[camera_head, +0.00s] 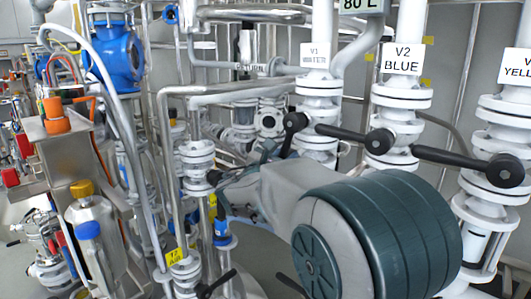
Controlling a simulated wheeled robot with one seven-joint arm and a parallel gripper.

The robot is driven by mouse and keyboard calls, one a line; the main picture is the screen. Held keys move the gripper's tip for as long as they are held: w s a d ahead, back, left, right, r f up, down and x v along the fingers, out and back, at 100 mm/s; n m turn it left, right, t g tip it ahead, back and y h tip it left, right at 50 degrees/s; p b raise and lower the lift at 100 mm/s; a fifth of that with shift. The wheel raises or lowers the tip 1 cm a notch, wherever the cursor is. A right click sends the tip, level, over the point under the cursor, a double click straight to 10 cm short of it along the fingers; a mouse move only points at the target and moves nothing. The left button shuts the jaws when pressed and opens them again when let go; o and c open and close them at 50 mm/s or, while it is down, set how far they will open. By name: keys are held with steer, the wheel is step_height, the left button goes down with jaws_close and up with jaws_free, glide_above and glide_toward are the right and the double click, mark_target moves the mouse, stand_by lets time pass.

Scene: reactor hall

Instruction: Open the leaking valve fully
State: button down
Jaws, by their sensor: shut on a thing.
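Three white valves with black levers stand at the right: V1 (317,110), labelled WATER, V2 (398,112), labelled BLUE, and a third (506,125), labelled YELLOW in part. The V2 lever (345,132) and the third valve's lever (445,157) point left. The V1 lever (290,137) slants down toward my arm. My gripper (258,160) is shut on a black lever, partly hidden by my wrist; I cannot tell which valve's. No leak is visible.
Vertical steel pipes (170,140) stand close to the left of my gripper. A lower valve (184,270) with a black lever and yellow tag is at bottom centre. Blue fittings (118,58) and a metal canister (95,235) crowd the left.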

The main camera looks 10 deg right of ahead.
steer(key=shift+s+d+f, duration=0.15)
steer(key=shift+d+f, duration=0.05)
steer(key=shift+f, duration=0.05)
steer(key=c, duration=1.3)
jaws_free()
steer(key=b+v, duration=0.2)
steer(key=v, duration=1.1)
steer(key=shift+s+a+r, duration=0.15)
steer(key=shift+s+a, duration=0.1)
